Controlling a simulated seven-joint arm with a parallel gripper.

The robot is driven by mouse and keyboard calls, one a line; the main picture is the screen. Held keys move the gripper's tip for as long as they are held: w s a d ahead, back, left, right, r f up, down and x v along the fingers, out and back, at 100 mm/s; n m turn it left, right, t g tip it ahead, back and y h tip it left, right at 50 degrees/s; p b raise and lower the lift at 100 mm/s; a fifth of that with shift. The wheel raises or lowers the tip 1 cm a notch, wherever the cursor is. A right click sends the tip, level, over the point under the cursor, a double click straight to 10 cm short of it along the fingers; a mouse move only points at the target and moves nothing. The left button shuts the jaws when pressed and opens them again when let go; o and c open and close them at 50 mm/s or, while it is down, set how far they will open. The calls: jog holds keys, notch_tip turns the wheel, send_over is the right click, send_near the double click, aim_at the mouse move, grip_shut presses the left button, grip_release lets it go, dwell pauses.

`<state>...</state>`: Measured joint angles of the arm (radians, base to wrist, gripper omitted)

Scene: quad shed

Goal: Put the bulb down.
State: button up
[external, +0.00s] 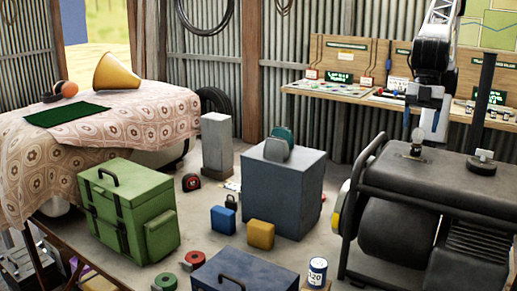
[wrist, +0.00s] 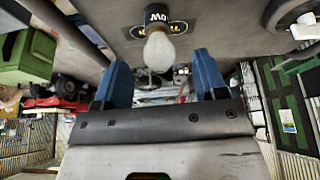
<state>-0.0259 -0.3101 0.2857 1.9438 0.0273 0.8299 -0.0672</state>
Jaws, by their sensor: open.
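The bulb (external: 417,136) is pale and rounded. It stands upright on the flat dark top of the black machine (external: 455,177), with a small dark base at its foot. In the wrist view the bulb (wrist: 160,52) shows at top centre, its neck in a dark holder (wrist: 158,16) with white lettering. My gripper (external: 421,118) is just above the bulb, pointing down. In the wrist view its two blue fingers (wrist: 161,67) are wide apart, one on each side of the bulb's rounded end, with clear gaps. The gripper holds nothing.
A round object (external: 482,160) and a dark upright post (external: 485,95) stand on the machine top at right. A black tube frame (external: 362,170) edges the machine's left side. A workbench (external: 350,97) is behind. A grey block (external: 284,190) and green case (external: 128,210) stand left.

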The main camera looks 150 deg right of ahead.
aim_at(419, 128)
jog(key=shift+x, duration=2.5)
jog(key=c, duration=1)
jog(key=shift+r, duration=0.1)
jog(key=shift+r, duration=0.9)
jog(key=shift+s+r, duration=0.15)
jog(key=shift+r, duration=0.7)
jog(key=s, duration=0.5)
jog(key=s+r, duration=0.1)
jog(key=s, duration=0.9)
jog(key=shift+s+d+r, duration=0.15)
jog(key=shift+s+d, duration=0.15)
jog(key=shift+s, duration=0.05)
